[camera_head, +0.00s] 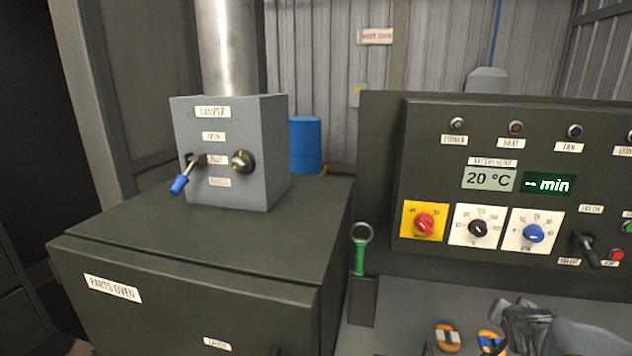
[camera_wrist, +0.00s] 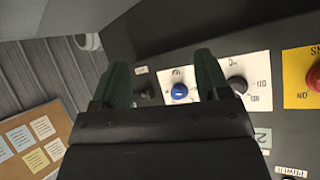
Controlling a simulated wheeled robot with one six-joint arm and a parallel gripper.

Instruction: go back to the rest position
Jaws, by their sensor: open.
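My gripper (camera_wrist: 163,62) shows in the wrist view with its two dark green fingers spread apart and nothing between them. Behind the fingers are the control panel's blue knob (camera_wrist: 180,91) and black knob (camera_wrist: 238,84). In the head view, part of my arm shows at the bottom right, in front of the control panel (camera_head: 385,180); the fingertips are hard to make out there. The panel's display (camera_head: 489,179) reads 20 °C and the timer display (camera_head: 549,184) reads "-- min".
The parts oven (camera_head: 200,295) stands at left, with a grey damper box (camera_head: 232,190) and blue-tipped lever (camera_head: 181,183) on top. A green-handled ring tool (camera_head: 360,250) stands in a holder beside the panel. Orange items (camera_head: 447,338) lie on the grey ledge below. A blue drum (camera_head: 305,145) stands behind.

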